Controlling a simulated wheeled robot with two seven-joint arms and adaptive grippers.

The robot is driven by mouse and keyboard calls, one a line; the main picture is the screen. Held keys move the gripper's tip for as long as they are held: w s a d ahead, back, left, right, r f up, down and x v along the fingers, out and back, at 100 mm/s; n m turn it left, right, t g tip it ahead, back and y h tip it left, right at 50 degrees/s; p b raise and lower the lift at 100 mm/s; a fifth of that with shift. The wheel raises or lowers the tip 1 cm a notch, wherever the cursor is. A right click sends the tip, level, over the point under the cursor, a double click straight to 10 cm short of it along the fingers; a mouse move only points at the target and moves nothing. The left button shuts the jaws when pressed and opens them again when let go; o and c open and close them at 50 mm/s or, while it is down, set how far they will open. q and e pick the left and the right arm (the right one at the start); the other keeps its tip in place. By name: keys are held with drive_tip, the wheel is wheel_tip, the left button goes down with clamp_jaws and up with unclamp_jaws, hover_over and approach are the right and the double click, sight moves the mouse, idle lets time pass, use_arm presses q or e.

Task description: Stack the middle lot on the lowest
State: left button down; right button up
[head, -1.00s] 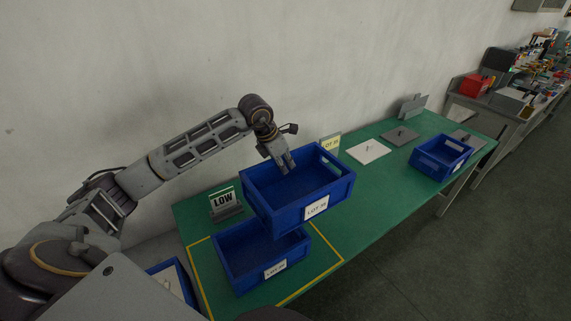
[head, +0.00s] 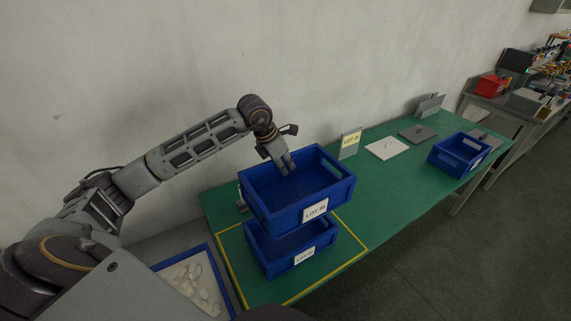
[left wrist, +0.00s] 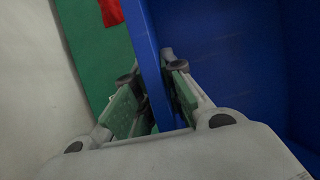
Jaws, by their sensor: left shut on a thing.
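My left gripper (head: 285,168) is shut on the back-left wall of a blue crate (head: 272,214) with a white lot label. In the left wrist view its fingers (left wrist: 152,75) sit on both sides of the blue wall (left wrist: 146,45). The held crate is empty and roughly level. A second blue crate (head: 276,264), also labelled, stands on the green table inside a yellow outline. The held crate is above it and hides its back part; I cannot tell whether they touch. A third, smaller-looking blue crate (head: 438,158) stands at the far right. My right gripper is not in view.
White (head: 386,149) and grey (head: 417,133) plates lie farther along the green table (head: 385,185). A blue-rimmed bin (head: 221,272) of pale pieces is at the lower left. The wall is close behind.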

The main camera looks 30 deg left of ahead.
use_arm(q)
drive_tip(key=shift+s+a, duration=0.25)
drive_tip(key=shift+s, duration=0.15)
drive_tip(key=shift+s+a+f, duration=0.1)
drive_tip(key=shift+s+f, duration=0.1)
drive_tip(key=shift+s+a, duration=0.1)
drive_tip(key=shift+s, duration=0.05)
idle(0.4)
